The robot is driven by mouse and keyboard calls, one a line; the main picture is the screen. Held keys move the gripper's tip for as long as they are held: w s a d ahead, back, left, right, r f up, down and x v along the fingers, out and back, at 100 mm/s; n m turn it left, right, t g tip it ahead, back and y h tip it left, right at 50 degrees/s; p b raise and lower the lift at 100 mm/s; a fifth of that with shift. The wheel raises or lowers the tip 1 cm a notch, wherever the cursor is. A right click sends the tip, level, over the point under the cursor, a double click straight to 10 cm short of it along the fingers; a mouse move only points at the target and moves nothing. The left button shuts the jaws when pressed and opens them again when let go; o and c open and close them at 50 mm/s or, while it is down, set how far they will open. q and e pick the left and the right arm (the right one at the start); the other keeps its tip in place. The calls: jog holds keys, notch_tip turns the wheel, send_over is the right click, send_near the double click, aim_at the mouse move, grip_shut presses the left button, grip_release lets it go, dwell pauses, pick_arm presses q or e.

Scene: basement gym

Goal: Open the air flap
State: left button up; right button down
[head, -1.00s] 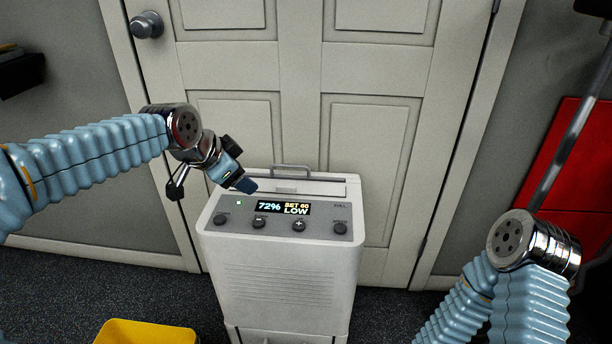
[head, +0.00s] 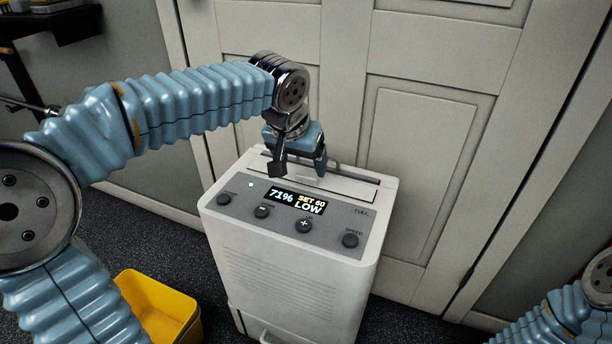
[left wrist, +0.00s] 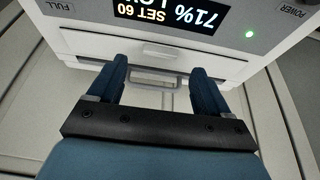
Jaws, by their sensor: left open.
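A white dehumidifier (head: 290,265) stands in front of the door, its top panel showing 71%, SET 60 and LOW. The air flap (head: 345,187) is the pale strip along the back of its top; it looks flat, with a dark line along its rear edge. In the left wrist view the flap (left wrist: 215,66) has a small raised lip near its middle. My left gripper (head: 300,172) is open and points down over the flap, its fingers on either side of the lip in the wrist view. Contact cannot be told. My right gripper is out of view.
A carry handle (left wrist: 150,84) sits just behind the flap. Round buttons (head: 304,226) line the front of the panel. A yellow bin (head: 160,305) stands on the floor to the left. The panelled door (head: 425,120) is close behind the dehumidifier.

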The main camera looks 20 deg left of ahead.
aim_at(305, 178)
pick_arm(q)
jog(key=x, duration=0.5)
jog(key=shift+b, duration=0.3)
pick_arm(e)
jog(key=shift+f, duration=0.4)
pick_arm(q)
jog(key=shift+c, duration=0.3)
